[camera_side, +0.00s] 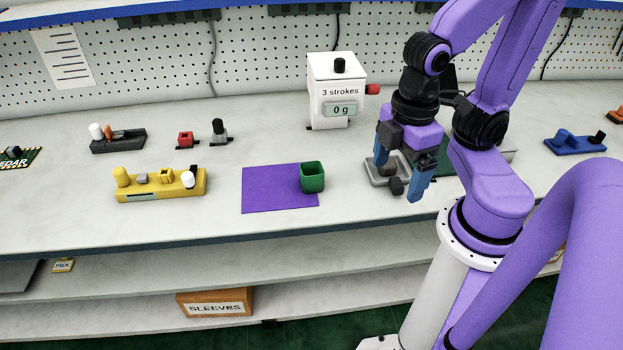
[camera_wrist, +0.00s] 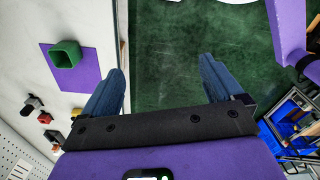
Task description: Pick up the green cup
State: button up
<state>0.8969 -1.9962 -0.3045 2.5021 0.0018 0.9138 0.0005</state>
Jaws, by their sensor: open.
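The green cup (camera_side: 312,177) stands upright on the right part of a purple mat (camera_side: 268,194) on the bench, and it looks empty. In the wrist view the cup (camera_wrist: 66,54) is at the upper left, on the purple mat (camera_wrist: 88,82), outside the space between the fingers. My gripper (camera_side: 399,178) is to the right of the cup in the side view, apart from it and above the bench. Its two blue fingers are spread with nothing between them. The wrist view shows the open fingers (camera_wrist: 162,82) over the green floor.
A white dispenser (camera_side: 336,90) reading "3 strokes" and "0 g" stands behind the cup. A grey metal item (camera_side: 381,172) lies by my gripper. A yellow fixture (camera_side: 160,187) sits left of the mat. Bare bench (camera_side: 225,222) lies in front, ending at its front edge.

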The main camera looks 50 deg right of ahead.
jog(key=n+t+h, duration=1.2)
jog(key=n+t, duration=0.2)
jog(key=n, duration=0.1)
send_near(309, 163)
jog(key=x, duration=0.2)
jog(key=shift+w+d+r, duration=0.1)
jog(key=shift+w+d, duration=0.05)
jog(key=shift+d, duration=0.25)
jog(key=shift+x, duration=3.25)
jog(key=shift+w+a, duration=0.1)
jog(key=shift+a, duration=0.05)
jog(key=c, duration=1)
